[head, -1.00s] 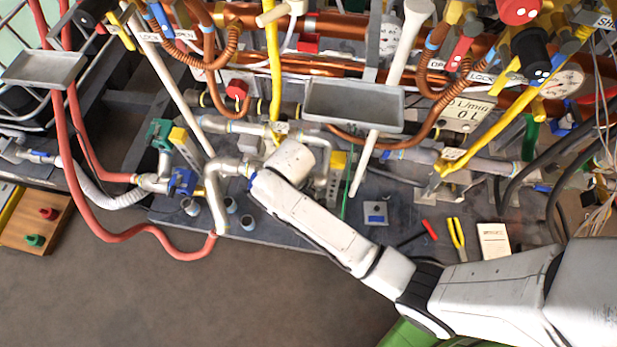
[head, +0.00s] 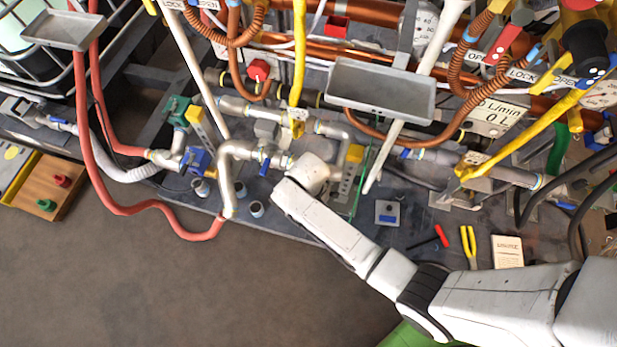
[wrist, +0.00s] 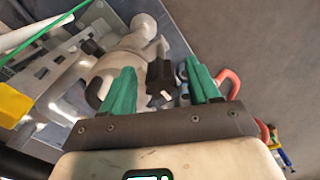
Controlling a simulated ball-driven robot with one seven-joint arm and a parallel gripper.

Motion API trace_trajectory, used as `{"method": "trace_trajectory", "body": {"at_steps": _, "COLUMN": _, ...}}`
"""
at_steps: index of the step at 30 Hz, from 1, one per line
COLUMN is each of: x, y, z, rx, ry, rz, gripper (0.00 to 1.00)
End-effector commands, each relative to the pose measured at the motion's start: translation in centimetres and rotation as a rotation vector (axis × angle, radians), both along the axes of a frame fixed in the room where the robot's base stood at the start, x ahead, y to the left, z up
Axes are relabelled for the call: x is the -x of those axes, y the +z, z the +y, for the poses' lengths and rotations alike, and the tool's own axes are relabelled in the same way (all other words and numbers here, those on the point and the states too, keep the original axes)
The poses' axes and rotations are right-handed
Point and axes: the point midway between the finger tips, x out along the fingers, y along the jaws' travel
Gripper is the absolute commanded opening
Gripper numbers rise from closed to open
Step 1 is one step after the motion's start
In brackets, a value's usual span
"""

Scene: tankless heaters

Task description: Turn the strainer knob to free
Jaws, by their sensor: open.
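A black knob (wrist: 160,78) with a white mark on it shows in the wrist view, beside a pale metal pipe fitting (wrist: 128,55). I take it for the strainer knob, but no label on it can be read. My gripper (wrist: 162,68) has two green fingers, open and apart, with the knob seen between them. Whether either finger touches the knob cannot be told. In the head view, my arm's white end link hides the gripper and the knob, just right of the bent silver pipe (head: 228,175).
Yellow blocks (head: 355,154), silver pipes and blue handles crowd the bench around my arm. A grey tray (head: 380,88) and white rods stand above. Pliers (head: 469,243) and a red-handled tool (head: 440,236) lie to the right. The floor (head: 120,280) at lower left is clear.

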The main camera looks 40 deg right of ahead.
Motion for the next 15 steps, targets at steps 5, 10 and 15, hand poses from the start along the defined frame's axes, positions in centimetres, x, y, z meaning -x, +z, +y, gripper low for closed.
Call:
{"method": "trace_trajectory", "body": {"at_steps": 5, "x": -0.02, "y": 0.03, "z": 0.0, "rx": 0.0, "ry": 0.0, "rz": 0.0, "gripper": 0.61}}
{"method": "trace_trajectory", "body": {"at_steps": 10, "x": -0.01, "y": 0.04, "z": 0.0, "rx": 0.0, "ry": 0.0, "rz": 0.0, "gripper": 0.46}}
{"method": "trace_trajectory", "body": {"at_steps": 15, "x": -0.01, "y": 0.04, "z": 0.0, "rx": 0.0, "ry": 0.0, "rz": 0.0, "gripper": 0.29}}
